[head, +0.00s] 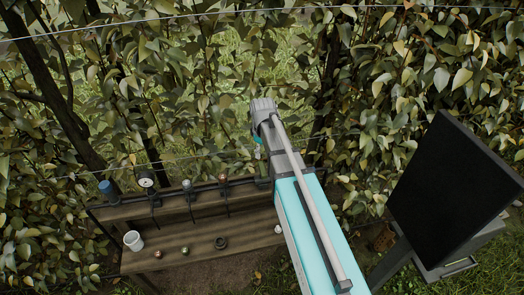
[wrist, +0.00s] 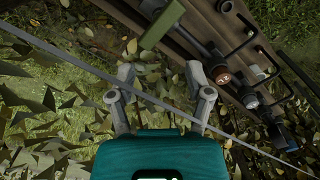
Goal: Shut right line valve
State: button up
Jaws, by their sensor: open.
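A green valve lever (wrist: 162,24) shows at the top middle of the wrist view, at the end of the row of fittings along the wooden bench. It lies slanted in the picture. My gripper (wrist: 161,74) is open and empty, its two fingers apart below the lever in the picture and not touching it. In the head view my arm reaches over the right end of the bench and hides most of my gripper and the valve there. A small bit of green shows below the wrist.
A trellis wire crosses the wrist view, close to my fingers. A red-marked fitting (wrist: 221,75), a dark-collared one (wrist: 250,100) and a blue one (wrist: 283,140) line the bench. Foliage lies behind.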

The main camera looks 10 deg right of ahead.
jog(key=shift+r+p, duration=2.05)
jog(key=shift+r, duration=0.35)
jog(key=s+f+m+b, duration=0.5)
jog(key=s+m, duration=0.2)
jog(key=s, duration=0.5)
jog(key=s+f+m+b, duration=0.1)
jog(key=s+f+b, duration=0.2)
jog(key=f+b, duration=2.3)
jog(key=shift+s+f+b, duration=0.15)
jog(key=shift+f+b, duration=0.2)
